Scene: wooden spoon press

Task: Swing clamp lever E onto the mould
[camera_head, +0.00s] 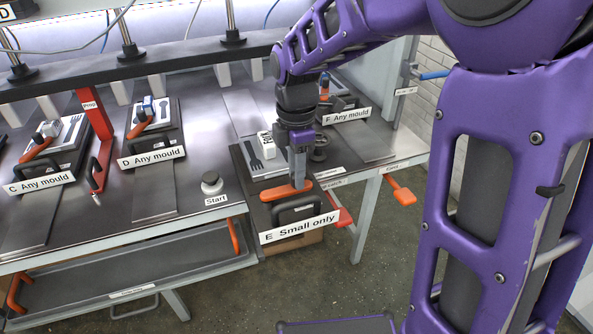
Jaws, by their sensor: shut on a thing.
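Clamp lever E (275,194) is an orange handle lying across the front part of the station labelled "E Small only" (305,228). My gripper (298,183) points down from above and is shut on this lever. A pale mould with a dark fork shape (252,160) lies on the station plate just behind and left of the lever. The lever appears in front of the mould rather than over it. My gripper and wrist hide part of the lever and the right side of the mould.
Stations C (42,185), D (153,158) and F (346,115) have their own orange levers. A Start button (212,183) stands left of E. A red prop (97,130) rises between C and D. An orange paddle (400,192) sticks out at right.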

